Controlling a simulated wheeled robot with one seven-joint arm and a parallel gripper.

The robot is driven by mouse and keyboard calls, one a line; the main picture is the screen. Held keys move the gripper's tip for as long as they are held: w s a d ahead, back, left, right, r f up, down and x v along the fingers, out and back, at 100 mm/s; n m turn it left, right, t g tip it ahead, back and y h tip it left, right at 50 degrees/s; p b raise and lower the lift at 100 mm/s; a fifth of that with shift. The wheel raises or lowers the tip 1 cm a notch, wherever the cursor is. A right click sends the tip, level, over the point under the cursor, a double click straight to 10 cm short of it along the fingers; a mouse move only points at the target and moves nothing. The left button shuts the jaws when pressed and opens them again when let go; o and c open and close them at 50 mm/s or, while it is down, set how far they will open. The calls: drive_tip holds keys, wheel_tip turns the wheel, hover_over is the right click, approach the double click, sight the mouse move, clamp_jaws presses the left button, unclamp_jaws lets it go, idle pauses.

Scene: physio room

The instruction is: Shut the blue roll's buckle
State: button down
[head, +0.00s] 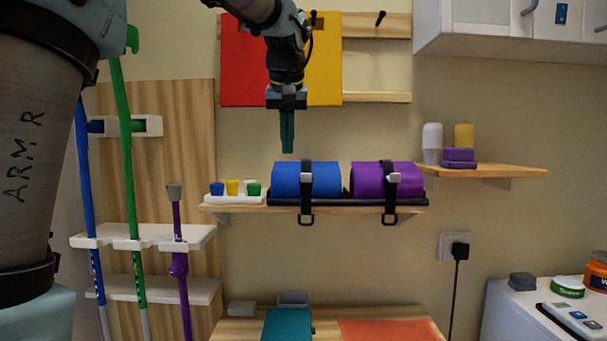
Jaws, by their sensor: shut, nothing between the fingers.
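The blue roll (330,180) lies on a black tray (342,202) on a wall shelf. A black strap (306,168) passes over it and hangs down in front, ending in a black loop (306,220) below the shelf edge.
A purple roll (370,180) with a like strap lies right of the blue one. A white holder (236,199) with small coloured pieces stands left. Red and yellow panels (325,75) hang behind my arm. A shelf (500,171) with bottles is at right. A table (225,328) is below.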

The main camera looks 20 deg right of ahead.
wheel_tip(320, 180, up, 5)
hover_over(307, 178)
drive_tip(key=shift+s+f+h, duration=0.1)
drive_tip(key=shift+f+h, duration=0.1)
drive_tip(key=shift+h, duration=0.1)
drive_tip(key=p+x, duration=0.1)
drive_tip(key=x, duration=0.8)
drive_tip(key=shift+w+f, duration=0.3)
drive_tip(key=shift+w, duration=0.05)
drive_tip(key=s, duration=0.1)
drive_tip(key=s+a+p, duration=0.1)
drive_tip(key=shift+s+a+f, duration=0.15)
drive_tip(key=shift+s+f, duration=0.15)
drive_tip(key=shift+s, duration=0.1)
drive_tip(key=shift+s+a+f, duration=0.15)
drive_tip(key=shift+s+a, duration=0.05)
drive_tip(key=shift+s, duration=0.15)
drive_tip(key=shift+f+t+b, duration=0.2)
drive_tip(key=shift+t+b, duration=0.1)
drive_tip(key=shift+b, duration=0.1)
drive_tip(key=shift+f+b, duration=0.1)
drive_tip(key=shift+b, duration=0.25)
